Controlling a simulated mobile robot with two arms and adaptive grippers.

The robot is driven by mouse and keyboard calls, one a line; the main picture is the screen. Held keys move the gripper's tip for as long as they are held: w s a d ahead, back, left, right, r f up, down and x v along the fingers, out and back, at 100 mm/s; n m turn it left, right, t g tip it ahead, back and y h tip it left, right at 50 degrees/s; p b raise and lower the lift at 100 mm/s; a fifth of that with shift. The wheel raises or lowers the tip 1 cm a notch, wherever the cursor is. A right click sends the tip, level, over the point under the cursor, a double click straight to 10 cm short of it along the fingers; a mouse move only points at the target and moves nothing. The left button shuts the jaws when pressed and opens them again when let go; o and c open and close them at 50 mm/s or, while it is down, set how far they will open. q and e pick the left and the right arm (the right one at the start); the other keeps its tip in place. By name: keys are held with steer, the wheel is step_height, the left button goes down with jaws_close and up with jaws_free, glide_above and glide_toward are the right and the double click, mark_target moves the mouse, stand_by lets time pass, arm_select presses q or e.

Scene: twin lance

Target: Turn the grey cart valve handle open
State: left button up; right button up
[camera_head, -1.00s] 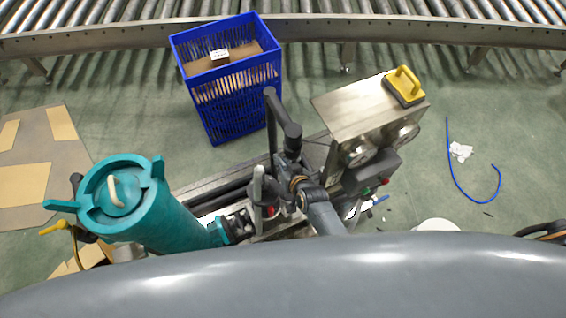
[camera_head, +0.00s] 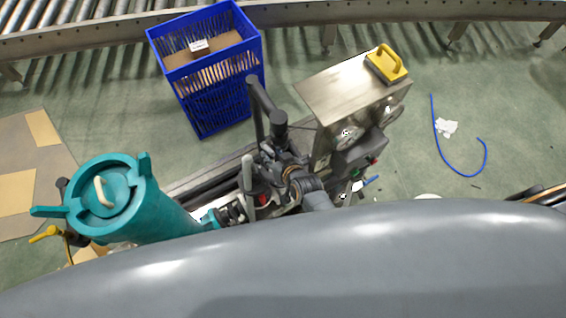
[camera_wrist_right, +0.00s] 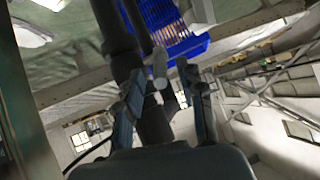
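The grey valve handle (camera_head: 248,174) stands upright on the cart, right of the teal housing (camera_head: 105,200), with a red part near its base. My right gripper (camera_head: 268,160) is among the dark pipes just right of the handle, partly hidden in the head view. In the right wrist view my right gripper (camera_wrist_right: 167,85) is open, its two fingers apart. A grey rounded rod, likely the handle (camera_wrist_right: 159,65), shows between the fingertips, close to the left one. I cannot tell whether they touch. My left gripper is not in view.
A black pipe (camera_head: 262,100) rises close behind the handle. A steel control box (camera_head: 350,90) with a yellow-handled item (camera_head: 386,65) stands to the right. A blue crate (camera_head: 210,75) stands behind, before the roller conveyor. A blue hose (camera_head: 462,172) lies on open floor.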

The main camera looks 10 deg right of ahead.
steer(key=v, duration=0.9)
steer(key=shift+s+r, duration=0.2)
steer(key=shift+s, duration=0.15)
